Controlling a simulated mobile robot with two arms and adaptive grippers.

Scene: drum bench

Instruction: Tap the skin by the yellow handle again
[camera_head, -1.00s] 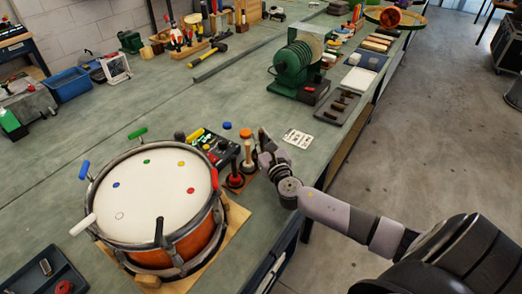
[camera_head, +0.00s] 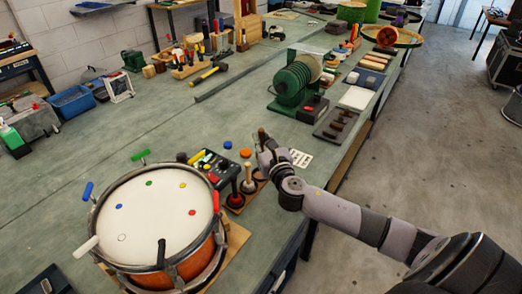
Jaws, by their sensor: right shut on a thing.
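The drum (camera_head: 150,215) stands on the bench at lower left, its cream skin facing up with several coloured dots. A yellow handle (camera_head: 196,157) shows just past the rim at the drum's upper right, close to a dark box. A yellow dot (camera_head: 183,185) lies on the skin on that side. My right gripper (camera_head: 264,143) is to the right of the drum, above the bench and clear of the skin. It is shut on a small brown piece (camera_head: 262,133), of which only a short end shows. My left gripper is out of view.
Blue (camera_head: 88,190), green, red, black and white handles ring the drum. Between drum and right gripper stand a dark box (camera_head: 218,166) and a rack of upright beaters (camera_head: 236,198). A white card (camera_head: 300,158) and a green ribbed machine (camera_head: 296,82) lie beyond.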

